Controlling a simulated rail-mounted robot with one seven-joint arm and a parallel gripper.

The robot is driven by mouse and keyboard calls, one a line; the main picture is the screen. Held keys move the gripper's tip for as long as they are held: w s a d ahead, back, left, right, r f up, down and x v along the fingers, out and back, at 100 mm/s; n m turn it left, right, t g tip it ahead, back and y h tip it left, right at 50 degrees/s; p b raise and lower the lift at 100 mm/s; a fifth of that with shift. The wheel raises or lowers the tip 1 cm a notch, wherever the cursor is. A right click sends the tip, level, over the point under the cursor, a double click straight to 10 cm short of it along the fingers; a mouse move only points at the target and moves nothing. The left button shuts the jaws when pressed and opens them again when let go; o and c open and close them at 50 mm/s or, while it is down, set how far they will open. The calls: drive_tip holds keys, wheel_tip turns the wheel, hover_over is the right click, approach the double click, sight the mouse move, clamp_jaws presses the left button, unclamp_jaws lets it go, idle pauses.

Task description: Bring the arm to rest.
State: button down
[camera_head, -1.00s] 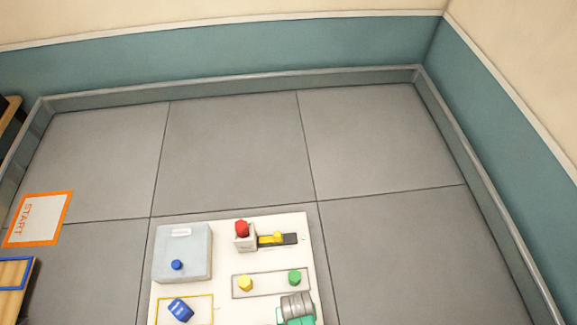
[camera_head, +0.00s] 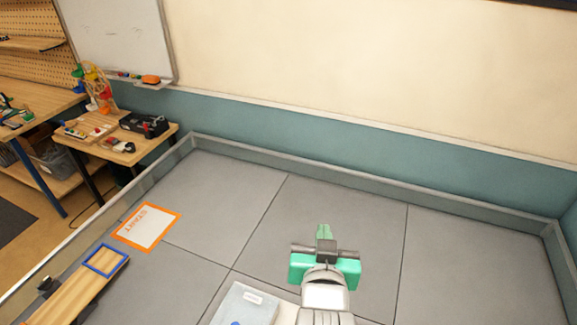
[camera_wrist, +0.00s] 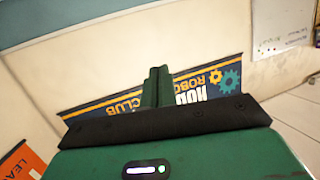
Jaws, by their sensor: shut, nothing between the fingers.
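My gripper (camera_head: 324,231) is green with a dark crossbar and shows at the lower middle of the head view. Its fingers are together and empty, and they point toward the far wall. In the wrist view its green fingers (camera_wrist: 157,88) stand closed side by side in front of a wall banner. My arm covers part of the white board below, of which the grey box (camera_head: 245,302) shows at the bottom edge. The rest of the board is out of the picture or hidden.
A low grey border (camera_head: 330,173) rings the tiled floor. A START mark (camera_head: 147,227) lies on the left, beside a wooden ramp (camera_head: 75,288). A workbench (camera_head: 118,148) stands beyond the border. The grey tiles around my gripper look clear. A banner (camera_wrist: 208,85) hangs on the wall.

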drive_tip(key=s+a+r+t, duration=0.2)
drive_tip(key=s+r, duration=0.3)
drive_tip(key=r, duration=0.6)
drive_tip(key=s+a+r+n+t+y+p, duration=0.1)
drive_tip(key=s+r+t, duration=0.3)
drive_tip(key=r, duration=0.8)
drive_tip(key=s+a+r+t+y, duration=0.1)
drive_tip(key=s+a+r+t, duration=0.2)
drive_tip(key=s+r, duration=0.5)
wheel_tip(320, 180, up, 4)
drive_tip(key=shift+a+f+n+t+p, duration=0.1)
drive_tip(key=shift+a+n+t+p, duration=0.25)
drive_tip(key=shift+a+n+t, duration=0.05)
